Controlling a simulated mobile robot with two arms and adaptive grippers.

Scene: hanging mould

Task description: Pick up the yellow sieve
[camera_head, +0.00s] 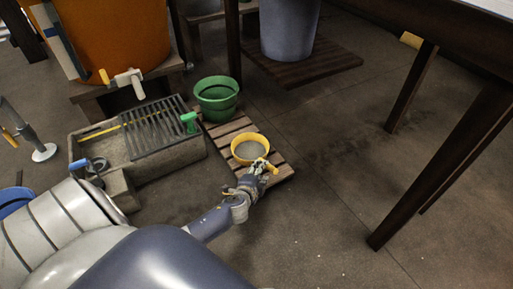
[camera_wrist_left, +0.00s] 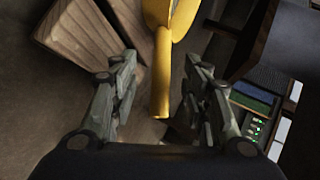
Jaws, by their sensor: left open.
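The yellow sieve (camera_head: 249,150) lies on a wooden slatted pallet in the middle of the head view, its round rim facing up. Its handle points toward my left gripper (camera_head: 263,169), which is at the sieve's near right side. In the left wrist view, the yellow handle (camera_wrist_left: 163,75) runs down between the two spread fingers of my left gripper (camera_wrist_left: 160,62), with a gap on each side. The left gripper is open and holds nothing. The sieve's bowl is mostly cut off at the top of that view. My right gripper is not in view.
A green bucket (camera_head: 216,98) stands behind the sieve on the pallet (camera_head: 226,129). A stone trough (camera_head: 147,169) with a grate is to the left. Dark table legs (camera_head: 445,165) stand at the right. The floor between pallet and table legs is clear.

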